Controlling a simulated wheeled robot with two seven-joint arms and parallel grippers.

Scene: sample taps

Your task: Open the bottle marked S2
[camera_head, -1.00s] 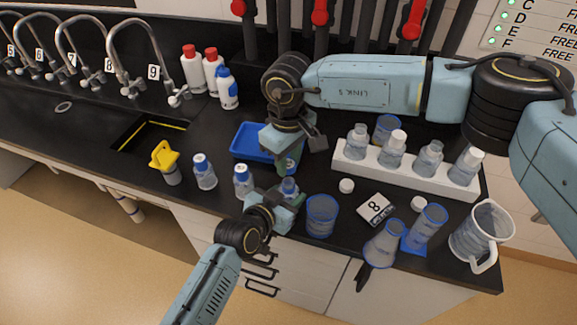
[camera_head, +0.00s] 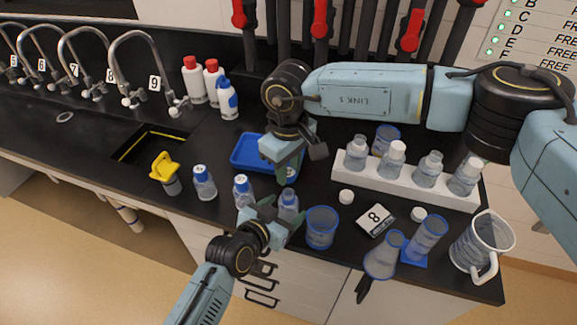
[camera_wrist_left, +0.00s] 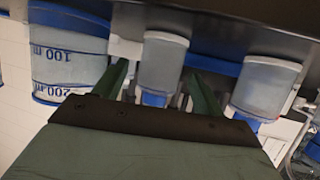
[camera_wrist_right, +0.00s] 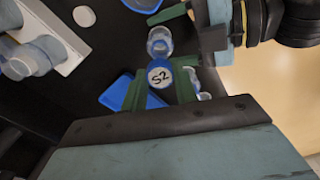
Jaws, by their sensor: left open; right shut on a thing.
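A blue cap marked S2 (camera_wrist_right: 159,76) is between the green fingers of my right gripper (camera_wrist_right: 160,92), which is shut on it. In the head view this gripper (camera_head: 289,165) hangs over the bench beside the blue tray, with the cap (camera_head: 291,173) under it. A clear bottle (camera_head: 288,204) stands upright at the bench's front. The right wrist view shows its uncapped mouth (camera_wrist_right: 159,44), apart from the cap. My left gripper (camera_head: 281,214) is open, its fingers on either side of this bottle (camera_wrist_left: 164,62); contact is unclear.
Blue-capped bottles (camera_head: 243,191) (camera_head: 204,183) stand left of the open bottle, one close by. A beaker (camera_head: 321,229) stands close on its right. The blue tray (camera_head: 245,153) lies behind. A white rack (camera_head: 400,179) of bottles is at the back right.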

